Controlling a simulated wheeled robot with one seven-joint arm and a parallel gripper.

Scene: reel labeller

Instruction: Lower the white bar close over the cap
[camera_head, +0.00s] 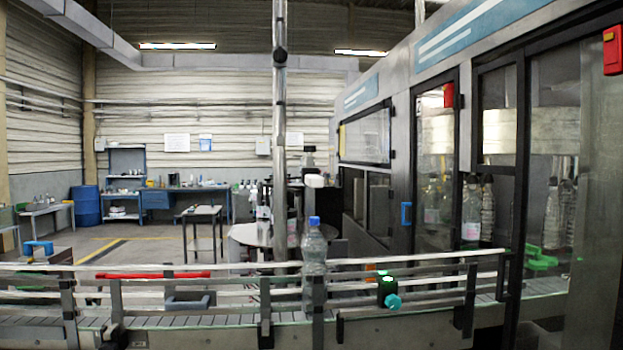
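A clear plastic bottle (314,258) stands upright on the conveyor, a little right of the picture's middle, behind the front guide rails. Its blue cap (314,221) is on its top. A small white block (314,181) shows above the cap in the picture, on or beside dark machine parts. I cannot tell whether it is the white bar, or how far behind the bottle it lies. Long pale rails run along the conveyor below cap height. My gripper is not in view.
A metal post (280,130) rises just left of the bottle. A glazed machine cabinet (402,150) fills the right side. A red bar (150,275) lies along the left rails.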

